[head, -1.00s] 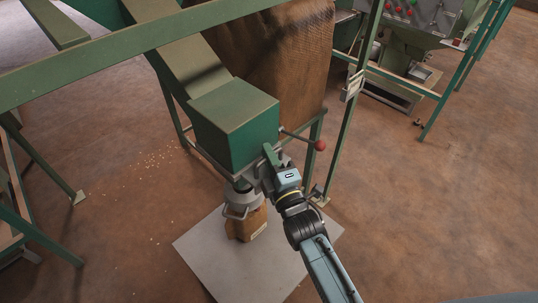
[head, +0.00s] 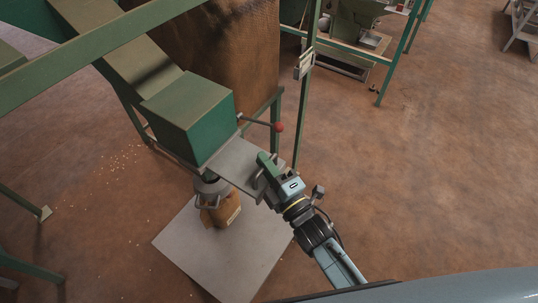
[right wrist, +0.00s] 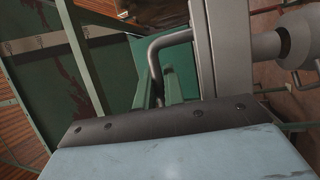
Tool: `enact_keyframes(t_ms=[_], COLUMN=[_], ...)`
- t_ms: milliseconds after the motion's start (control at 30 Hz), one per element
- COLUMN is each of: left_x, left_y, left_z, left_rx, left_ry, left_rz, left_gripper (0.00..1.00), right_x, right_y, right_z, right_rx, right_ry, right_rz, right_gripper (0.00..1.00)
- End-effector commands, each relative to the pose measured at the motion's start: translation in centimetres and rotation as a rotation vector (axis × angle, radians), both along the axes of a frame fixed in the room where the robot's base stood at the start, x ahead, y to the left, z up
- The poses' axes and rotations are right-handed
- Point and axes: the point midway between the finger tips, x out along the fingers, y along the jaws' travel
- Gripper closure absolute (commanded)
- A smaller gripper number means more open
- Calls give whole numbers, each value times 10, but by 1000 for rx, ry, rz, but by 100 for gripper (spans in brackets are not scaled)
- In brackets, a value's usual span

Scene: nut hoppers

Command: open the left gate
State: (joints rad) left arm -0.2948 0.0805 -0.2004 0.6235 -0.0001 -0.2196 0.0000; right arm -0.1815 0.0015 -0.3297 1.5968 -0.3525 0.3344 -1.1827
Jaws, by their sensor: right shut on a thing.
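The gate is a flat grey plate (head: 236,158) that sticks out from under the green hopper box (head: 195,122) toward the right. My right gripper (head: 264,170) is at its outer end, shut on the gate's bent bar handle. In the right wrist view the grey bar handle (right wrist: 168,42) runs down between my green fingers (right wrist: 163,90). Below the box, a brown sack (head: 228,211) hangs at the grey spout (head: 208,187). The left gripper is not in view.
A lever with a red ball (head: 278,127) sticks out beside the box, close to the plate. A green post (head: 307,90) stands behind it. A pale square plate (head: 235,260) lies on the floor under the sack.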

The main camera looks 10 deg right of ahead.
Motion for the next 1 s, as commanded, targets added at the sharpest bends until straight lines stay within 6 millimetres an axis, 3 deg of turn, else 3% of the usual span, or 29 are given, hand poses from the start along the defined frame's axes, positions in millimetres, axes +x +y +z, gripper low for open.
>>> enact_keyframes(t_ms=[200,233,400,767,1000], left_x=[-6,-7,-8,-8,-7], left_y=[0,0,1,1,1], left_z=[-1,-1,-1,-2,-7], left_rx=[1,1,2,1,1], left_ry=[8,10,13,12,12], left_rz=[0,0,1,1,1], left_gripper=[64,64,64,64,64], right_x=[0,0,0,-6,-45], right_y=[-1,-1,-2,-4,-21], right_z=[0,0,0,-2,-11], right_rx=[-1,-1,-1,-1,-2], right_ry=[-2,-1,-1,1,3], right_rz=[-1,-2,-4,-4,-4], right_gripper=[100,88,67,67,67])
